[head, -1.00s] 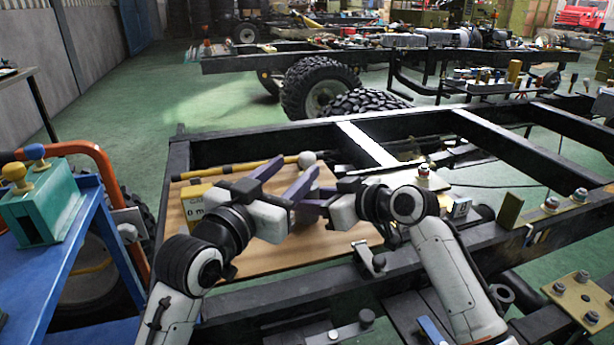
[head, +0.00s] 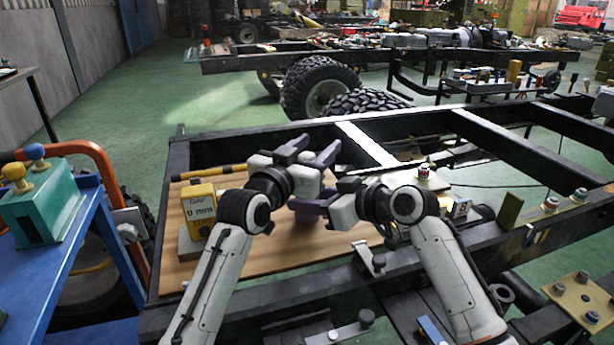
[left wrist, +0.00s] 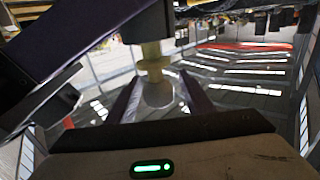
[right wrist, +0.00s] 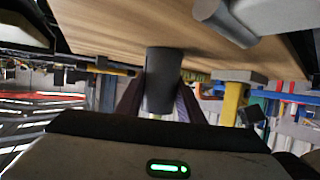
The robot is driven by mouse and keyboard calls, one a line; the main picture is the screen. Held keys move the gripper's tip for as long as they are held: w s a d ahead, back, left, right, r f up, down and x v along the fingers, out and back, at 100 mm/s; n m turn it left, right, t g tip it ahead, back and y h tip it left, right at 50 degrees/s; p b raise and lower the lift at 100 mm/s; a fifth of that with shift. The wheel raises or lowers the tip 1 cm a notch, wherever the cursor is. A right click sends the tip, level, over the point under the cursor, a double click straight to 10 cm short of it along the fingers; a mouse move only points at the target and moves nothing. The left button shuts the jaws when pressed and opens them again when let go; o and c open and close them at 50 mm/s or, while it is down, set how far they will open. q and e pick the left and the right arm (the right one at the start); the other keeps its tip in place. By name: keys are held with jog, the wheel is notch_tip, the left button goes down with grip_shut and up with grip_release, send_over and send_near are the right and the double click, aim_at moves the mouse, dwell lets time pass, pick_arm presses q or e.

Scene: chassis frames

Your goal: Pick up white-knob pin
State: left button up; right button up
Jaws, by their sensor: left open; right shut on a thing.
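The white-knob pin shows in the left wrist view as a pale round knob (left wrist: 157,92) on a yellowish stem below a dark part. My left gripper (head: 313,150) is open, with a finger on each side of the knob (left wrist: 158,98); contact cannot be told. My right gripper (head: 308,203) is lower and shut on a dark grey cylinder (right wrist: 160,82), which appears to be the pin's body. One dark finger of the right gripper crosses the upper left of the left wrist view.
A wooden board (head: 270,258) lies in the black chassis frame (head: 240,309). A yellow box with a display (head: 200,203) stands at its left, with a yellow-handled bar (head: 205,172) behind. A blue cart (head: 55,275) with a teal block (head: 45,208) stands at left.

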pick_arm(q)
jog(key=shift+r, duration=0.1)
grip_shut()
pick_arm(e)
jog(key=o, duration=1.2)
pick_arm(q)
notch_tip(320, 180, up, 10)
